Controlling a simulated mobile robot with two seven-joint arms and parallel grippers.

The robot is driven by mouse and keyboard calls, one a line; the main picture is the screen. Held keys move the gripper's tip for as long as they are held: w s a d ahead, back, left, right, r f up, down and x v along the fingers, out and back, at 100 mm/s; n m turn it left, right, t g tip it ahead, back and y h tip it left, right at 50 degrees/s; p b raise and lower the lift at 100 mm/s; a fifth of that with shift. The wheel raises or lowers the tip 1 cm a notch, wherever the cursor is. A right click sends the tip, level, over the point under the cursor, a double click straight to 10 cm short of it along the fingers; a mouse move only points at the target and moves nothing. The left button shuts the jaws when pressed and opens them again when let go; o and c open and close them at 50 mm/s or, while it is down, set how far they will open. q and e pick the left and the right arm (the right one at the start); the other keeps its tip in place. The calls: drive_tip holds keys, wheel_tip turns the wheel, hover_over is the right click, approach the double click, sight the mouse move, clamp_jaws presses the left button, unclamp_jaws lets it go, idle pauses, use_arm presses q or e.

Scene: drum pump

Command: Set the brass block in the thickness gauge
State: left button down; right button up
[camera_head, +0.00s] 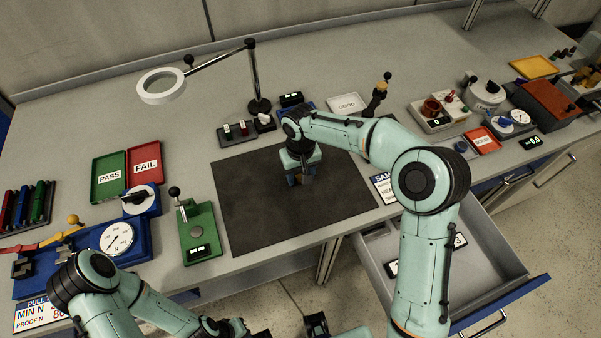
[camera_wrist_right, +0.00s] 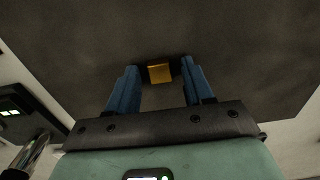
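The brass block (camera_wrist_right: 160,73) lies on the dark mat (camera_wrist_right: 75,45) in the right wrist view, between and a little beyond the fingertips. My right gripper (camera_wrist_right: 160,66) is open, pointing down over the mat, with a gap on each side of the block. In the head view my right gripper (camera_head: 300,180) is low over the mat's middle and mostly hides the block. A green device with a black-knobbed lever and small display (camera_head: 198,235), apparently the thickness gauge, stands left of the mat.
Green PASS (camera_head: 109,177) and red FAIL (camera_head: 144,165) trays lie left, behind a blue dial tester (camera_head: 118,238). A ring-lamp magnifier (camera_head: 162,86) stands behind the mat. An open drawer (camera_head: 490,250) is at front right. The mat's left part is clear.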

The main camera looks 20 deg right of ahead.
drive_tip(key=shift+r, duration=0.1)
drive_tip(key=shift+r, duration=0.3)
wheel_tip(320, 180, up, 11)
drive_tip(key=p, duration=0.1)
drive_tip(key=shift+f, duration=0.15)
drive_tip(key=shift+o, duration=0.5)
drive_tip(key=shift+r+p, duration=0.3)
drive_tip(key=shift+r, duration=0.15)
drive_tip(key=n+y+p, duration=0.3)
drive_tip(key=n+y, duration=0.2)
drive_tip(key=n, duration=1.3)
approach(300, 177)
drive_tip(key=shift+b+x, duration=0.45)
drive_tip(key=shift+x, duration=0.5)
drive_tip(key=shift+h, duration=0.3)
drive_tip(key=shift+x, duration=3)
use_arm(q)
drive_tip(key=w+r, duration=0.3)
drive_tip(key=r, duration=0.2)
drive_tip(key=shift+w, duration=0.25)
use_arm(e)
clamp_jaws()
